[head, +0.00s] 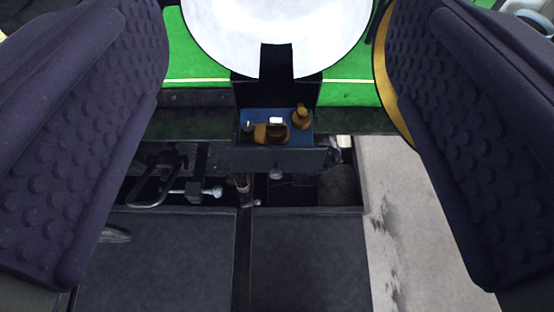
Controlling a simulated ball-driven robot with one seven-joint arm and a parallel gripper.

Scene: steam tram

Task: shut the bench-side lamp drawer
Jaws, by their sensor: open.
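The lamp drawer (280,160) is in the middle of the head view, pulled out toward me. Its dark front panel stands across the near side, and a small round knob (276,174) shows on it. Inside, on a blue lining, lie several brass-coloured pieces (275,131), one with a white top. A dark housing (305,93) stands behind the drawer. My gripper (272,160) is open, its two dark studded fingers far apart at the left and right of the picture. Nothing is between the fingertips close to me, and the fingers appear apart from the drawer.
A large white disc (220,25) covers part of the housing at the top, with a green surface (345,90) behind. A metal handle or lever (160,190) lies left of the drawer. Dark panels (310,260) lie below, with a pale stained strip (400,230) at the right.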

